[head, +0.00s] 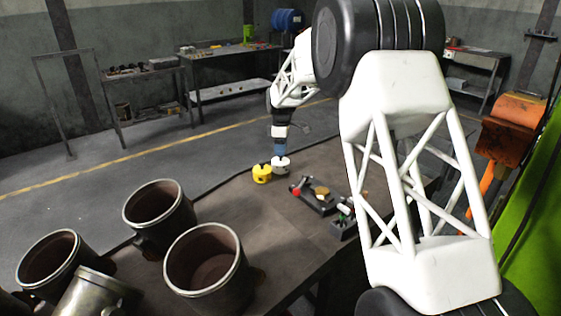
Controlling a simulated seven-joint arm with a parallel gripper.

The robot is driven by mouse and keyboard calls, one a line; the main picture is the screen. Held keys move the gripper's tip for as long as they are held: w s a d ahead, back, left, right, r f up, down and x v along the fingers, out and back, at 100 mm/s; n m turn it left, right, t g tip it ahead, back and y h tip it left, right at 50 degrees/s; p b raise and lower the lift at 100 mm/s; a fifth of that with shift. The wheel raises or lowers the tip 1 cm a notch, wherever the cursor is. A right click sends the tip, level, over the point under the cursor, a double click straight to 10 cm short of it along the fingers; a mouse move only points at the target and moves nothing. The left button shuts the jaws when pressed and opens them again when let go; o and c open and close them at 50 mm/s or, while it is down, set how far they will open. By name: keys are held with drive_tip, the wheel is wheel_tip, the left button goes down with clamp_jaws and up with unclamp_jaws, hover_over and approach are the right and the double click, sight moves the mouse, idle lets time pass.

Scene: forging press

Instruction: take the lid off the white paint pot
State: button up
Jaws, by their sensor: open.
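The white paint pot (281,167) stands on the brown table, right beside a yellow pot (262,174). My gripper (281,157) points down directly over the white pot, with its fingertips at or just above the pot's top. The jaws are open, but the fingers are very small here. I cannot tell whether they touch the pot. The lid is largely hidden by the gripper, so I cannot make out its outline or how it sits.
A dark fixture with a red knob (295,189) and a round tan piece lies right of the pots. A small dark block (343,228) with a green part is nearer. Several large metal cylinders (210,272) fill the near left. Bare table (225,205) lies between.

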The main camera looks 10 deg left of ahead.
drive_tip(key=shift+a+f, duration=0.1)
drive_tip(key=shift+f, duration=1.8)
drive_tip(key=c, duration=1)
drive_tip(key=shift+r, duration=0.15)
drive_tip(key=shift+r, duration=1.4)
drive_tip(key=shift+s+r, duration=0.2)
drive_tip(key=shift+r, duration=0.05)
drive_tip(key=s+d, duration=0.2)
drive_tip(key=s, duration=0.5)
drive_tip(key=s+d+r, duration=0.1)
drive_tip(key=s+d, duration=0.2)
drive_tip(key=s, duration=0.4)
drive_tip(key=shift+s+r, duration=0.2)
drive_tip(key=shift+s, duration=0.2)
drive_tip(key=shift+d, duration=0.1)
